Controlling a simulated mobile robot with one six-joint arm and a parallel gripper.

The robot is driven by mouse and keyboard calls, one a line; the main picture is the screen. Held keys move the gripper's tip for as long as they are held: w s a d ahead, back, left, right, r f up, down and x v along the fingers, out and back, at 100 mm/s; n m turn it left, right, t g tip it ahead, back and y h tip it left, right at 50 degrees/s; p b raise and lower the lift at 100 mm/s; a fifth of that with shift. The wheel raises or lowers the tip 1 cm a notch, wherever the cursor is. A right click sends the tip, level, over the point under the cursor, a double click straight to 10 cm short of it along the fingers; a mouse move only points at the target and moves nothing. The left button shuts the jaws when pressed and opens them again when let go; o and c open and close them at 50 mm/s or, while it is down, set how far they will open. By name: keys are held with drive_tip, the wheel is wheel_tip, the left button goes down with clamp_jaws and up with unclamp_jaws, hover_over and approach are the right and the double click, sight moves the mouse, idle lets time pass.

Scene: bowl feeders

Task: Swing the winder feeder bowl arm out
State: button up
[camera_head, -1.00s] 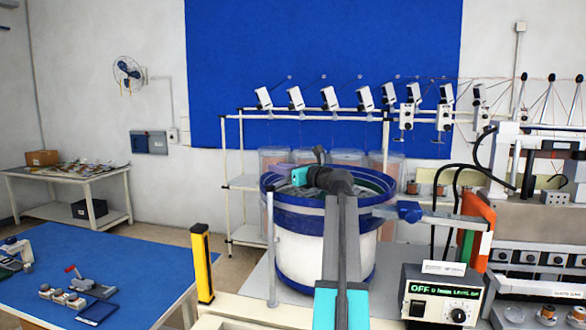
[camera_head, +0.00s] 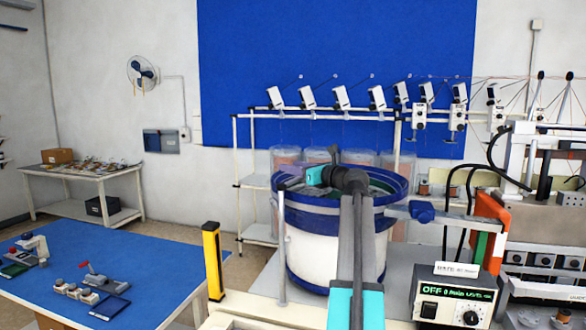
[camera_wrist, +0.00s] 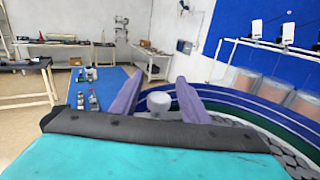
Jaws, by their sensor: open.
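The feeder bowl (camera_head: 318,255) is a white drum with blue bands, in the middle of the head view. Its rim also shows in the wrist view (camera_wrist: 245,110), with dark grey parts inside. My gripper (camera_head: 284,168) is over the left part of the bowl's rim, its purple fingers partly hidden by my own arm. In the wrist view my gripper (camera_wrist: 158,98) is open, with a pale grey knob (camera_wrist: 158,102) visible between the fingers; contact cannot be told. A thin pale post (camera_head: 282,245) stands at the bowl's left. I cannot clearly make out the bowl arm.
A control box (camera_head: 455,297) reading OFF is at front right, below a metal track with a blue block (camera_head: 422,211). A yellow post (camera_head: 213,262) stands at left, beside a blue-topped table (camera_head: 150,265). A white rack (camera_head: 238,185) is behind the bowl.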

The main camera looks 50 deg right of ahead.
drive_tip(key=s+b, duration=0.3)
drive_tip(key=s, duration=0.9)
drive_tip(key=shift+s+a, duration=0.35)
drive_tip(key=c, duration=1)
drive_tip(key=shift+s+r+n, duration=0.1)
drive_tip(key=shift+n, duration=0.4)
clamp_jaws()
drive_tip(key=s+r+n+g+b, duration=0.3)
drive_tip(key=s+n, duration=0.5)
drive_tip(key=n, duration=0.9)
drive_tip(key=shift+s, duration=0.4)
drive_tip(key=shift+a, duration=0.1)
